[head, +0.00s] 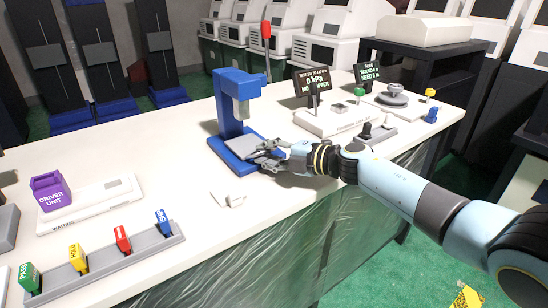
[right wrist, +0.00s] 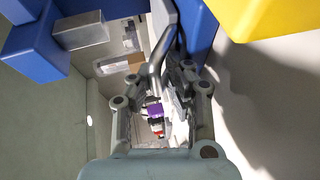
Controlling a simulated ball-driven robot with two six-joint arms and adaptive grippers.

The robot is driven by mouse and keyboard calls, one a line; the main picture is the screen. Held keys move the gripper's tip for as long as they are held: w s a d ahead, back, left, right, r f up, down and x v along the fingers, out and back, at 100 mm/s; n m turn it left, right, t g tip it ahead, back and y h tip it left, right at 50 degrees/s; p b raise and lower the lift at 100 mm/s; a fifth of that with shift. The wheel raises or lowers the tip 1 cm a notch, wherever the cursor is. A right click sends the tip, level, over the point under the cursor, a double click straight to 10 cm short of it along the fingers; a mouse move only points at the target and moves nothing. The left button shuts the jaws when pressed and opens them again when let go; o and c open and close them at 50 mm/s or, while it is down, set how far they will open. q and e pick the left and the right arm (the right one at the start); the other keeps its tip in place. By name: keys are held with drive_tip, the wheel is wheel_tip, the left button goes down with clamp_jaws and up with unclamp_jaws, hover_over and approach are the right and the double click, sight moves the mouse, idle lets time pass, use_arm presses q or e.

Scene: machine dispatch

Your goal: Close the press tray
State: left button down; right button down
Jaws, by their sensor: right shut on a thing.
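The blue press (head: 230,105) stands on the white bench, with a red-knobbed lever (head: 266,32) at its right. Its grey tray plate (head: 240,145) sits low at the front, over the blue base. My right gripper (head: 268,153) is at the front right edge of the tray. In the right wrist view its fingers (right wrist: 172,78) are shut around a grey bar (right wrist: 162,45), which looks like the tray's handle; the exact contact is partly hidden by the fingers. Blue press parts (right wrist: 35,45) show beside it. My left gripper is not in view.
A purple driver unit (head: 50,190) and a rack (head: 115,260) of coloured tags are at the left. A small white piece (head: 229,199) lies in front of the press. Test stations (head: 340,120) with dark displays stand to the right. The bench between press and rack is mostly clear.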

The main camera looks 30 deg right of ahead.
drive_tip(key=shift+w+r, duration=0.35)
drive_tip(key=shift+r, duration=0.2)
drive_tip(key=c, duration=1.4)
unclamp_jaws()
drive_tip(key=shift+w+f, duration=0.1)
drive_tip(key=shift+w, duration=0.05)
drive_tip(key=shift+f, duration=0.1)
drive_tip(key=shift+a+f, duration=0.1)
drive_tip(key=shift+f, duration=0.1)
drive_tip(key=v, duration=0.7)
drive_tip(key=shift+s+d+r, duration=0.15)
drive_tip(key=shift+s+d, duration=0.25)
drive_tip(key=shift+s, duration=0.15)
